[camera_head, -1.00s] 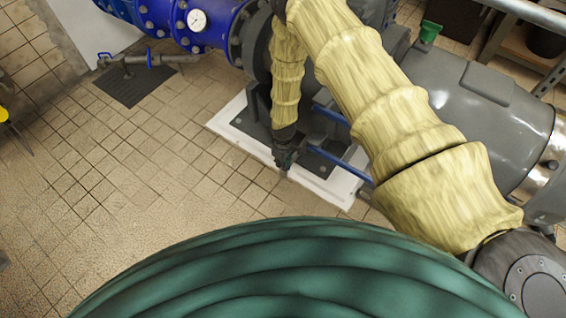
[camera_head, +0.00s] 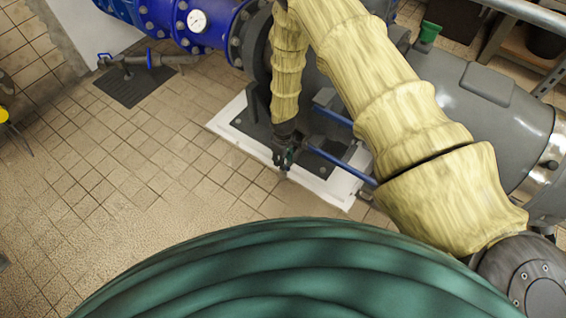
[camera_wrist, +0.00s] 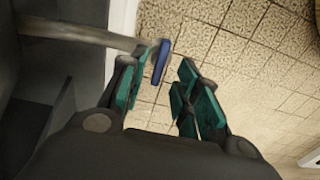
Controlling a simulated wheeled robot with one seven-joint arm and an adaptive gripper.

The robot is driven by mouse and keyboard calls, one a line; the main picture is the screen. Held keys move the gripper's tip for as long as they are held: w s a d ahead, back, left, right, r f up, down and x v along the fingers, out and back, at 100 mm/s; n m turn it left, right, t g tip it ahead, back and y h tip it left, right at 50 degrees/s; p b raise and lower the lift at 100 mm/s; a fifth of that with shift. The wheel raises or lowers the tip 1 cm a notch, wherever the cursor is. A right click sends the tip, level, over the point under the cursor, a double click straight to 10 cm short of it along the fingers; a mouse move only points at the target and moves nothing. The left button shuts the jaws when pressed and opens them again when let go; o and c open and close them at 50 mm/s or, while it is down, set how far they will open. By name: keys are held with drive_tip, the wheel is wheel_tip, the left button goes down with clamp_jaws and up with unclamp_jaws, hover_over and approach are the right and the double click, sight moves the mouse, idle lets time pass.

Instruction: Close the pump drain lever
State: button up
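A blue lever handle (camera_wrist: 162,60) sits at the end of a grey pipe (camera_wrist: 75,33) in the wrist view. My gripper (camera_wrist: 163,83) is open, with its teal-padded fingers apart. The handle is at the left fingertip, on the side facing the gap; I cannot tell if they touch. In the head view my gripper (camera_head: 286,158) points down beside the pump base, near the front edge of the white plinth (camera_head: 330,192). The lever at my gripper cannot be made out in that view.
The grey pump motor (camera_head: 470,110) stands at the right. Blue bars (camera_head: 342,164) lie beside my gripper on the base. A blue-handled pipe (camera_head: 150,60) stands by a dark floor grate (camera_head: 135,88) at upper left.

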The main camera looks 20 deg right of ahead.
wheel_tip(320, 180, up, 9)
idle(0.4)
drive_tip(key=shift+f, duration=0.1)
idle(0.4)
